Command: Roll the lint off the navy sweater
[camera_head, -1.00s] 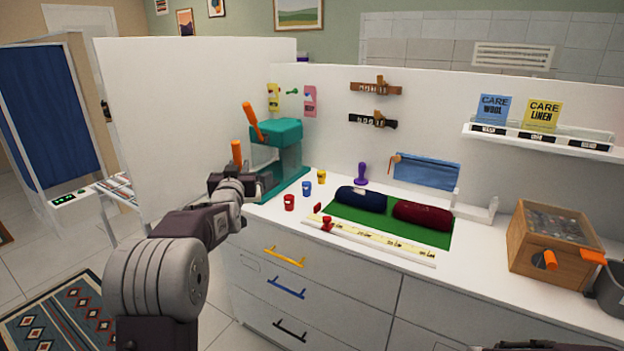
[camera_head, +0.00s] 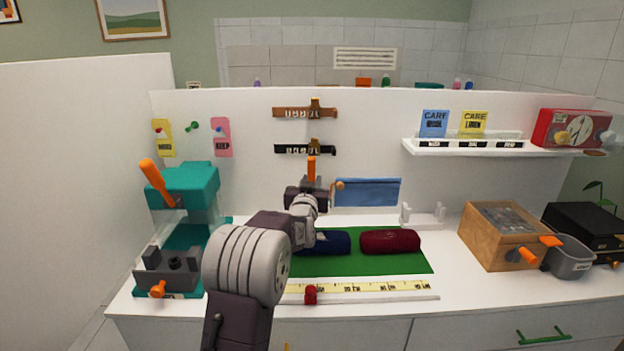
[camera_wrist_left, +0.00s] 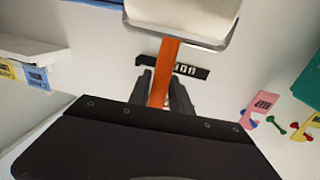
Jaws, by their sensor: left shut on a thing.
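The navy sweater (camera_head: 334,242) lies rolled up on a green mat (camera_head: 415,262) on the counter; my left arm covers its left part. I cannot make out lint on it. My left gripper (camera_head: 307,192) is shut on the orange handle (camera_head: 311,168) of a lint roller and appears above the sweater in the head view. The left wrist view shows the handle (camera_wrist_left: 164,75) between the fingers and the white roller (camera_wrist_left: 185,14) in a metal frame beyond them. In the head view the roller is hidden. My right gripper is out of view.
A dark red rolled garment (camera_head: 390,241) lies right of the sweater. A measuring strip (camera_head: 370,290) with a red slider runs in front. A teal machine (camera_head: 185,187) stands left, a wooden box (camera_head: 502,237) right. A blue cloth (camera_head: 367,192) hangs behind.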

